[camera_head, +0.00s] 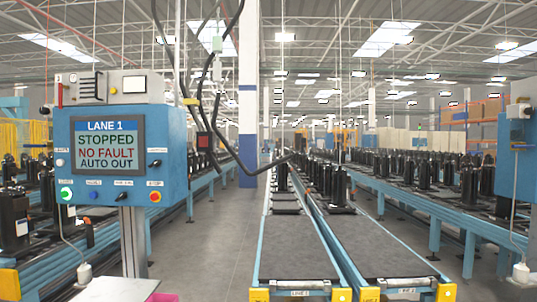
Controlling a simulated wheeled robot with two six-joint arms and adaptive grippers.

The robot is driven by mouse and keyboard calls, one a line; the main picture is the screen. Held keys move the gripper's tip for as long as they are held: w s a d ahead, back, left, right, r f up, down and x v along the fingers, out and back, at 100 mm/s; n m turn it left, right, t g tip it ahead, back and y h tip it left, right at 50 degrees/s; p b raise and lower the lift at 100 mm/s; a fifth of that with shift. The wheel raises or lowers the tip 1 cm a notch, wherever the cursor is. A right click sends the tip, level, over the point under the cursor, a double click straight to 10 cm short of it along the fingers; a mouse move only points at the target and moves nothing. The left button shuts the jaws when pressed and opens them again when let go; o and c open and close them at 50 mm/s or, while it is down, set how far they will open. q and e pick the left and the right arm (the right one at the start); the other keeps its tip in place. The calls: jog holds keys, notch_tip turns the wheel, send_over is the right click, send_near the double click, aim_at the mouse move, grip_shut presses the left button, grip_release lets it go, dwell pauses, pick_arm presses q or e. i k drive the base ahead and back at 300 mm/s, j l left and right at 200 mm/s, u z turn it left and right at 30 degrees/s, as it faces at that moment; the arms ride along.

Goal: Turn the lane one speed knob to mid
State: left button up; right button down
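The lane one control box (176,140) is blue and stands on a grey post at the left. Its screen (110,145) reads LANE 1, STOPPED, NO FAULT, AUTO OUT. A black knob (155,163) is to the right of the screen, and another black knob (124,196) is below it. A small pale control (60,162) is to the left of the screen. The labels are too small to read, so I cannot tell which is the speed knob or its setting. Neither of my grippers is in view.
A green button (66,194), a blue button (93,195) and a red button on yellow (155,197) share the panel. Dark hoses hang right of the box. Two conveyor lanes (297,250) carry black compressors. Grey floor (205,255) is clear between box and lanes.

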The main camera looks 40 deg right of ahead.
aim_at(157, 163)
jog(key=j+z, duration=0.1)
jog(key=z, duration=0.35)
jog(key=i+j, duration=0.35)
jog(key=i+j+z, duration=0.15)
jog(key=i+j, duration=0.2)
jog(key=j, duration=0.15)
jog(key=i+j, duration=0.35)
jog(key=j+z, duration=0.05)
jog(key=j, duration=0.05)
